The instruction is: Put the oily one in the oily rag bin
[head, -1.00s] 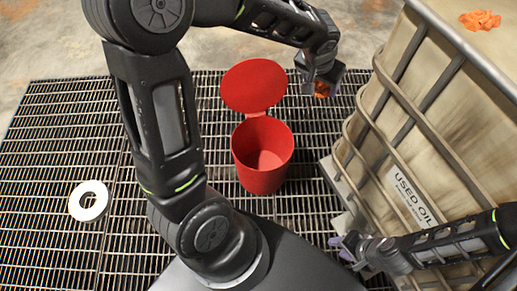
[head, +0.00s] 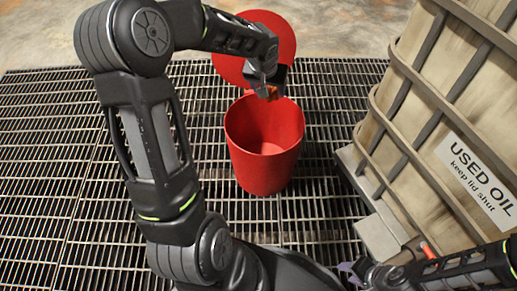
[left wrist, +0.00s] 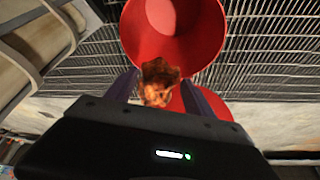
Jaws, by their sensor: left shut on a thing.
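The red bin (head: 264,165) stands on the floor grating with its round lid (head: 232,72) tipped back open, and its inside looks empty where I can see it. My left gripper (head: 270,88) is shut on a crumpled orange rag with dark stains, held above the bin's back rim near the lid. The rag (left wrist: 158,82) shows between the fingers in the left wrist view, in front of the bin's mouth (left wrist: 175,35). My right gripper (head: 350,271) is at the bottom right, away from the bin, its fingers apart and empty.
A large caged tank with a "USED OIL" label (head: 477,175) stands at the right, close to my right arm. A small red part (head: 428,250) shows low on it. The grating (head: 50,150) left of the bin is clear.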

